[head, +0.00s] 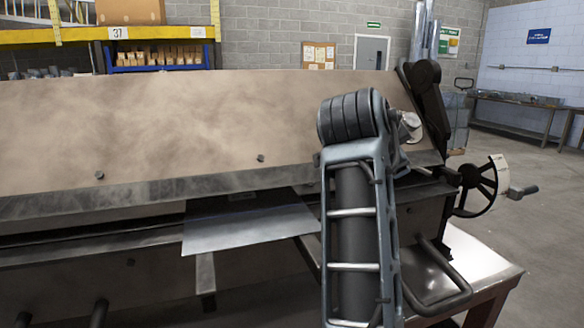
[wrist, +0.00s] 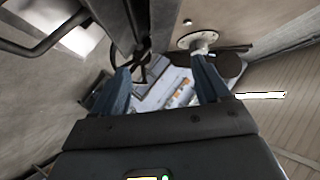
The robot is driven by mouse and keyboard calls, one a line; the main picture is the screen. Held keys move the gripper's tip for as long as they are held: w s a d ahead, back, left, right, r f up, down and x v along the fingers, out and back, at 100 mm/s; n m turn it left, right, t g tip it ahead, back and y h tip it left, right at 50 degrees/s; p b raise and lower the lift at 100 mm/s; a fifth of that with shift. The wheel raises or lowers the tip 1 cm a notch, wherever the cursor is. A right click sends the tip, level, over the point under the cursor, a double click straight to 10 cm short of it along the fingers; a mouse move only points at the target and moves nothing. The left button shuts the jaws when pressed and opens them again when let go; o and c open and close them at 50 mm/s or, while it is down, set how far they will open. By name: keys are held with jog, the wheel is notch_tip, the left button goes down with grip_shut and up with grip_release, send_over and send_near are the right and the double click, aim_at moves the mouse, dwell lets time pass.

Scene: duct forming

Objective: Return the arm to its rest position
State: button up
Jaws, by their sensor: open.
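My arm (head: 352,220) rises from the bottom of the head view, in front of the right part of a large sheet-bending machine (head: 150,120). My gripper's fingers cannot be made out in the head view. In the wrist view my gripper (wrist: 165,80) is open, with two blue fingers set wide apart and nothing held between them. A round pale fitting (wrist: 198,40) shows just beyond the right finger; I cannot tell whether they touch. A flat grey metal sheet (head: 245,228) lies in the machine, sticking out of its front below the clamping beam.
A handwheel (head: 478,187) with a crank handle is at the machine's right end. A bent dark bar (head: 440,290) is just right of my arm, above a pale table corner (head: 490,270). The floor (head: 540,210) at the right is clear. A yellow rack (head: 100,34) stands behind.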

jog(key=s+d+f+n+t+y, duration=0.1)
jog(key=s+d+f+n, duration=0.25)
jog(key=f, duration=0.55)
jog(key=s+d+f+n+t, duration=0.15)
jog(key=s+f+n, duration=0.25)
jog(key=f, duration=0.5)
jog(key=s+d+f+n+y, duration=0.25)
jog(key=s+f+n, duration=0.25)
jog(key=s+f, duration=0.6)
jog(key=s+a+n+y, duration=0.3)
jog(key=s+n+y, duration=0.15)
jog(key=s, duration=2.45)
jog(key=s+r+t, duration=0.1)
jog(key=s+r, duration=0.3)
jog(key=s, duration=0.3)
jog(key=shift+s+a+r+m+h, duration=0.3)
jog(key=shift+s+r, duration=0.05)
